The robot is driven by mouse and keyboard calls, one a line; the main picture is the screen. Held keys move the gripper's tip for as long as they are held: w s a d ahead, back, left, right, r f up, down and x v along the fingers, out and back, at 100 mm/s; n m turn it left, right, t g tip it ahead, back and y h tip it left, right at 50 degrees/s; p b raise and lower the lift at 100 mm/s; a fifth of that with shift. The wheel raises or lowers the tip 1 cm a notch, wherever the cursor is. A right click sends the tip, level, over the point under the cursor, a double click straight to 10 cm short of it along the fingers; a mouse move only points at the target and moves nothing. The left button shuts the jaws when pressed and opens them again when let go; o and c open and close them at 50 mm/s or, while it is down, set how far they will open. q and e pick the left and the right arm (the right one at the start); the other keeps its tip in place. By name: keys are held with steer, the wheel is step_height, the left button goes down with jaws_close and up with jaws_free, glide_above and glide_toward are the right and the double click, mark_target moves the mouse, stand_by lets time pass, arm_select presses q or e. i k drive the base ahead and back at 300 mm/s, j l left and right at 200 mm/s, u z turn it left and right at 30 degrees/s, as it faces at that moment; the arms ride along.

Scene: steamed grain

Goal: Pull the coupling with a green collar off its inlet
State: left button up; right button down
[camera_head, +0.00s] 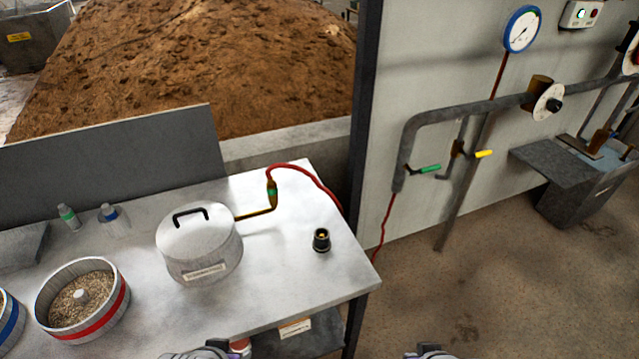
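The coupling with a green collar (272,191) is brass-coloured and upright at the back of the table. It sits on the raised end of a bent brass inlet pipe (256,214) that comes out of the side of a lidded metal pot (199,243). A red hose (314,177) loops from the coupling's top over the table's right side. My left gripper (210,351) and my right gripper (430,351) just show at the bottom edge, well away from the coupling. Their fingers are too cut off to tell open from shut.
A black socket-like fitting (321,240) stands right of the pot. A red-banded grain drum (83,300) and small bottles (68,217) are on the left. A dark post (364,120) and wall piping (455,113) with green and yellow handles stand at the right.

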mark_target(272, 189)
steer(key=i+j+z, duration=0.1)
steer(key=j+z, duration=0.35)
steer(key=i+j+z, duration=0.1)
steer(key=j+z, duration=0.15)
steer(key=z, duration=0.25)
steer(key=i, duration=0.5)
